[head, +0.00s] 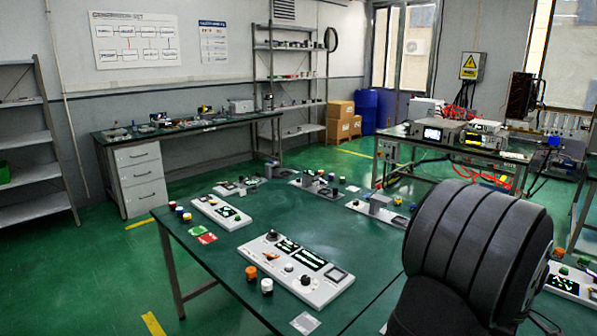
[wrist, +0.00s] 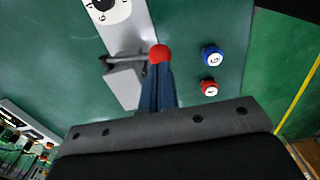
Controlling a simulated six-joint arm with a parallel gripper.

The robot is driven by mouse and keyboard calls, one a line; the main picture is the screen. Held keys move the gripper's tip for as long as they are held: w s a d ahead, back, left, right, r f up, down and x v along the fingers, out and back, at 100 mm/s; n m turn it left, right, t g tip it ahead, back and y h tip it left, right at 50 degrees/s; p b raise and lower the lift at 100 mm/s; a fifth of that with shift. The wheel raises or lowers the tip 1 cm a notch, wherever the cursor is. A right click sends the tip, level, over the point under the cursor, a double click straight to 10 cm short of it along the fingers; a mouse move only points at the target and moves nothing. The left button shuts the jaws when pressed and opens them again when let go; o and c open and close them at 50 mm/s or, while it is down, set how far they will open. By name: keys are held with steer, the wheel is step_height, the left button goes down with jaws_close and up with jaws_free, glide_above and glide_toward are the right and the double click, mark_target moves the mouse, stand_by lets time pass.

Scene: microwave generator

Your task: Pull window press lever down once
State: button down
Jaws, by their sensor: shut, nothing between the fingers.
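In the wrist view, a lever with a red ball knob (wrist: 160,54) lies across a light panel (wrist: 128,28). Its metal rod (wrist: 128,58) runs left from the knob, above a grey block (wrist: 124,86). My gripper (wrist: 157,70) has its blue fingers shut and empty, with the tips right at the red knob. The knob overlaps the fingertips in the picture; I cannot tell whether they touch. In the head view my dark arm covers the right foreground, and neither my gripper nor the red knob can be made out.
A blue button (wrist: 212,57) and a red button (wrist: 209,87) stand on the green table right of the lever. In the head view, a control panel (head: 330,293) and several small devices share the green table (head: 225,268).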

steer(key=shift+f, duration=0.1)
stand_by(0.3)
steer(key=shift+f, duration=2.7)
steer(key=shift+r, duration=5.1)
steer(key=shift+f, duration=0.1)
steer(key=shift+f, duration=2.8)
